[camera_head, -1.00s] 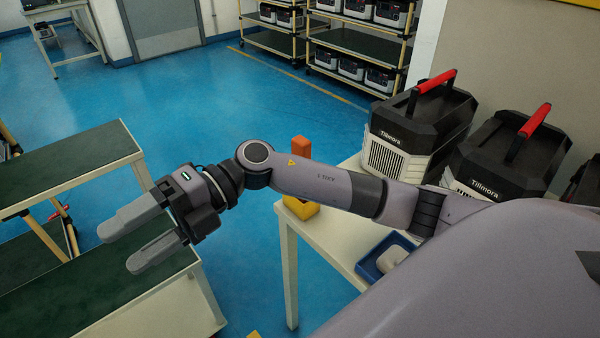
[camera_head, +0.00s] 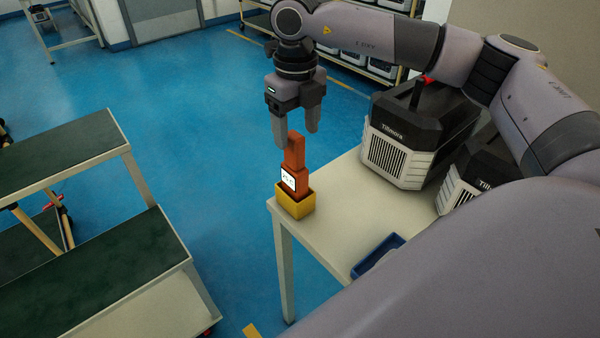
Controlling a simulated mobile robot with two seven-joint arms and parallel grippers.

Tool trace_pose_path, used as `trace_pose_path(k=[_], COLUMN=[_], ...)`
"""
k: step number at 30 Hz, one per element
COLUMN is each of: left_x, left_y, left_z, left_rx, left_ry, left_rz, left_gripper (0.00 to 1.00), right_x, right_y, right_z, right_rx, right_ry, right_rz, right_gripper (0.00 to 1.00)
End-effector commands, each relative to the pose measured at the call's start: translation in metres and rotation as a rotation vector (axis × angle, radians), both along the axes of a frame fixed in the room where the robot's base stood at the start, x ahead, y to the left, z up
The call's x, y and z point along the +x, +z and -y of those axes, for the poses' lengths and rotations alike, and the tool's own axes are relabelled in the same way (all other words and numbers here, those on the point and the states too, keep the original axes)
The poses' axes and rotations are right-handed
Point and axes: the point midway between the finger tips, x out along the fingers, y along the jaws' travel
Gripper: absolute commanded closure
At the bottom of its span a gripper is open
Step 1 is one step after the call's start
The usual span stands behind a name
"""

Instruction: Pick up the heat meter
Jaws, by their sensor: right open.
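The heat meter (camera_head: 294,160) is an orange upright device with a small lit white display on its lower part. It stands in a yellow holder (camera_head: 296,202) at the near left corner of the white table. My right gripper (camera_head: 297,142) points down with its fingers apart, at the top of the heat meter. The fingertips overlap the meter's top in the picture; I cannot tell whether they touch it. My left gripper is not in view.
Black and white Tillmora units (camera_head: 421,135) stand on the white table (camera_head: 345,205), right of the meter. A blue tray (camera_head: 378,255) lies at its near edge. Green-topped benches (camera_head: 60,150) stand at left, with open blue floor between.

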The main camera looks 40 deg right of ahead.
Motion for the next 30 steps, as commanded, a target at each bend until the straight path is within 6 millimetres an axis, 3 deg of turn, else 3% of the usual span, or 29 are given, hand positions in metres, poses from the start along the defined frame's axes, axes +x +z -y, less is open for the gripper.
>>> trace_pose_path(k=[12, 22, 23, 28, 30], left_x=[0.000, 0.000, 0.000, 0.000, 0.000], left_y=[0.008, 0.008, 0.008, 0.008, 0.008], left_z=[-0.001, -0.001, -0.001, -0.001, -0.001], left_rx=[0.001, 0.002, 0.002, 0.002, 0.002], left_ry=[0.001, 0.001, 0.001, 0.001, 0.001], left_rz=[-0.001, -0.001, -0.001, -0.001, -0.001], left_gripper=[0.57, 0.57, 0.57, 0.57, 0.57], right_x=[-0.002, -0.001, -0.002, -0.002, -0.001], right_y=[-0.055, -0.064, -0.064, -0.064, -0.064], right_z=[-0.004, -0.004, -0.005, -0.005, -0.005], right_rx=[0.002, 0.003, 0.003, 0.004, 0.004], right_ry=[0.000, 0.001, 0.001, 0.001, 0.001], right_rz=[-0.003, 0.000, 0.000, 0.000, 0.000], right_gripper=[0.34, 0.34, 0.41, 0.96, 1.00])
